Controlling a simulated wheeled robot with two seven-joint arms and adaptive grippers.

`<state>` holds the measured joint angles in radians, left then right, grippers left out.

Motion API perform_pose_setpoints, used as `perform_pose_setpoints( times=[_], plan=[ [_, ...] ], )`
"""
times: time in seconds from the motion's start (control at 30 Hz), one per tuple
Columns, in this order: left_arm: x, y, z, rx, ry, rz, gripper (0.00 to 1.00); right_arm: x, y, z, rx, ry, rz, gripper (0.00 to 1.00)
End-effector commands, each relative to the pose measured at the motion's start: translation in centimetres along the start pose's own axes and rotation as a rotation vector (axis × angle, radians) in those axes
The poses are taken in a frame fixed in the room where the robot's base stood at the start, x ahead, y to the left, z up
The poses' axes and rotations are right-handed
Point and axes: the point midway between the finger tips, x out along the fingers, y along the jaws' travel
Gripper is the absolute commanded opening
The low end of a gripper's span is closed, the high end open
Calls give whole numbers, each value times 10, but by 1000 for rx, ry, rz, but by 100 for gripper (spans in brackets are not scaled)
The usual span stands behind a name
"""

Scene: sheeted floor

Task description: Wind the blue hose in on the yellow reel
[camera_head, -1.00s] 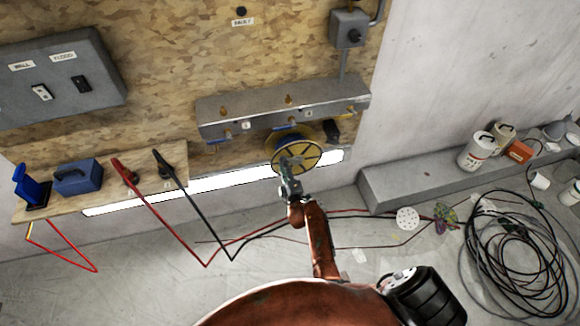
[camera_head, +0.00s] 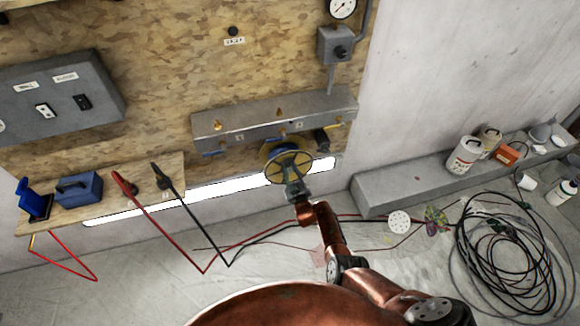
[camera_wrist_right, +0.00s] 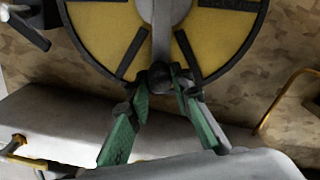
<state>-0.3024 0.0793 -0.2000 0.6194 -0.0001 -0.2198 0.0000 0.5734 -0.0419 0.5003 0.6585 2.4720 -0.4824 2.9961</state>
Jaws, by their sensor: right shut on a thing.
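The yellow reel (camera_head: 272,163) is mounted on the wall below the grey valve shelf, and its round yellow face with dark spokes fills the top of the right wrist view (camera_wrist_right: 105,35). My right gripper (camera_head: 292,181) is at the lower part of the reel's face. In the right wrist view its green-padded fingers (camera_wrist_right: 161,84) are shut on the dark round crank knob (camera_wrist_right: 158,76), at the end of a grey crank arm. A little blue, perhaps the blue hose, shows behind the reel's upper edge; its length cannot be made out. My left gripper is out of view.
The grey valve shelf (camera_head: 270,115) is close above the reel. A wooden ledge (camera_head: 100,205) with a blue box and red and black cables is at left. A concrete ledge (camera_head: 400,188) with cans and a coil of dark cable (camera_head: 510,250) are at right.

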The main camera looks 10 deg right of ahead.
Motion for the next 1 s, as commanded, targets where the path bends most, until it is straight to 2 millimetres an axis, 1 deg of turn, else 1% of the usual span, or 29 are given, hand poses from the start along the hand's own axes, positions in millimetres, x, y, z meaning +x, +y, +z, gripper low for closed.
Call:
perform_pose_setpoints(
  times=[0.1, 0.27, 0.63, 0.67, 0.9, 1.0],
  plan=[
    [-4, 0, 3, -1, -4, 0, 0, -2, 2, 3, 28, -7, -2, 0],
    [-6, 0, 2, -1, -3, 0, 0, -2, 3, 5, 45, -7, -1, 0],
    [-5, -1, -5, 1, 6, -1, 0, -2, 3, 5, 47, -7, -1, 0],
    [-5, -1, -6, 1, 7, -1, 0, -2, 3, 5, 47, -7, -1, 22],
    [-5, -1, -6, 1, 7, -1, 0, -2, 5, 4, 46, -4, 1, 38],
    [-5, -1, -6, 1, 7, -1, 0, -2, 5, 4, 46, -4, 1, 38]
  ],
)
